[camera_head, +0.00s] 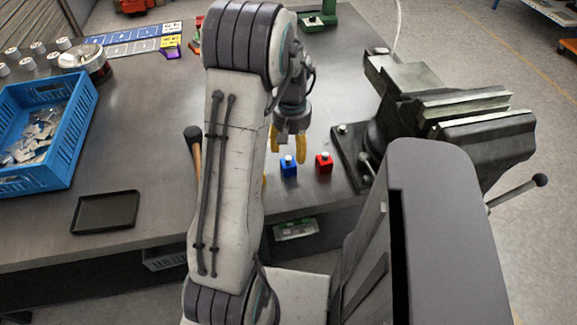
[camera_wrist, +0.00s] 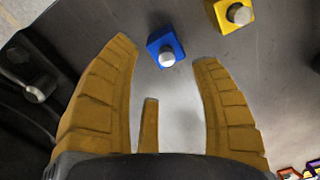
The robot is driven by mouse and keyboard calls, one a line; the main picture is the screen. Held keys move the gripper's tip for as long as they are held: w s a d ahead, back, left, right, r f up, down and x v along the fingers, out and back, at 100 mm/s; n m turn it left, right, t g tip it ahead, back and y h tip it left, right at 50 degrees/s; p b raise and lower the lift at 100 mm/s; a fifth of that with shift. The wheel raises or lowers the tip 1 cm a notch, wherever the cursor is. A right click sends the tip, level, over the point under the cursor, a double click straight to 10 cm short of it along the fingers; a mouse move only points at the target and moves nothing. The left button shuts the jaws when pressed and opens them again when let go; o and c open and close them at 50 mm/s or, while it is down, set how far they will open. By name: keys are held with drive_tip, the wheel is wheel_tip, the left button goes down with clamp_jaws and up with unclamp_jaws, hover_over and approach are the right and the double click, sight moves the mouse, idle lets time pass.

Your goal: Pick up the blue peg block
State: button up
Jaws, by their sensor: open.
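The blue peg block (camera_head: 288,168) is a small blue cube with a pale round peg on top. It stands on the grey workbench (camera_head: 130,150) near its front edge. In the wrist view the blue peg block (camera_wrist: 165,47) lies just beyond the fingertips, between their lines. My gripper (camera_head: 289,150) has yellow fingers and hangs above and close to the block in the head view. In the wrist view my gripper (camera_wrist: 165,50) is open and nothing is held between its fingers.
A red peg block (camera_head: 324,163) stands just right of the blue one. A yellow peg block (camera_wrist: 232,14) shows in the wrist view. A large vise (camera_head: 440,110) stands on the right. A blue crate (camera_head: 72,150), black tray (camera_head: 105,211) and hammer (camera_head: 194,150) are on the left.

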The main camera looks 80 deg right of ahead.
sight(291, 157)
drive_tip(key=shift+w+f, duration=0.15)
drive_tip(key=shift+f, duration=2.1)
clamp_jaws()
